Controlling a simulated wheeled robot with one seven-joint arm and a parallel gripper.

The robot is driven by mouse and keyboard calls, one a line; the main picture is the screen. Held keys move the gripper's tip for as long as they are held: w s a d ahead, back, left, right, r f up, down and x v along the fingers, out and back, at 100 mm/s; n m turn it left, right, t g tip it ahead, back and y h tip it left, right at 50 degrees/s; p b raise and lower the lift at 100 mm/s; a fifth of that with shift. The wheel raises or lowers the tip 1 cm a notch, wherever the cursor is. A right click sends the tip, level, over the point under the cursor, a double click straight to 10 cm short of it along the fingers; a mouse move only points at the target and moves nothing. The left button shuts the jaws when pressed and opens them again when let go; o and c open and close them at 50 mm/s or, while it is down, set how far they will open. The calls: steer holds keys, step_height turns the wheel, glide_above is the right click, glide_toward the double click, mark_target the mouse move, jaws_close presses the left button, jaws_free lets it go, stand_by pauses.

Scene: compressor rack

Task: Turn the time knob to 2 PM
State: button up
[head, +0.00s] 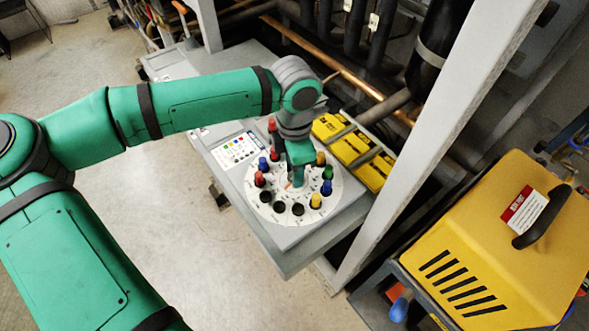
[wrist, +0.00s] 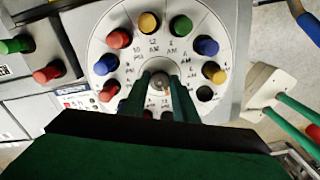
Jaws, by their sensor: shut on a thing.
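The time knob (wrist: 159,80) is a small grey knob at the middle of a white round dial (wrist: 130,63). The dial also shows in the head view (head: 265,215) on the grey panel. My gripper (wrist: 159,88) points down at the dial's centre, with its two green fingers on either side of the knob and shut on it. In the head view my gripper (head: 297,182) covers the knob. Hour labels such as 10 PM and 12 AM show on the far side of the dial. The 2 PM label and the knob's pointing direction cannot be made out.
Coloured pegs ring the dial, among them a green one (head: 328,173) and a yellow one (head: 315,201), close around my gripper. Several holes are empty. Yellow boxes (head: 352,148) and a grey post (head: 440,140) stand to the right. Floor (head: 160,220) is clear left.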

steer(key=m, duration=0.4)
steer(key=shift+m, duration=0.3)
steer(key=m, duration=0.4)
steer(key=shift+m, duration=0.4)
steer(key=o, duration=1.1)
steer(key=shift+c, duration=0.2)
step_height(320, 180, up, 11)
steer(key=shift+f, duration=0.1)
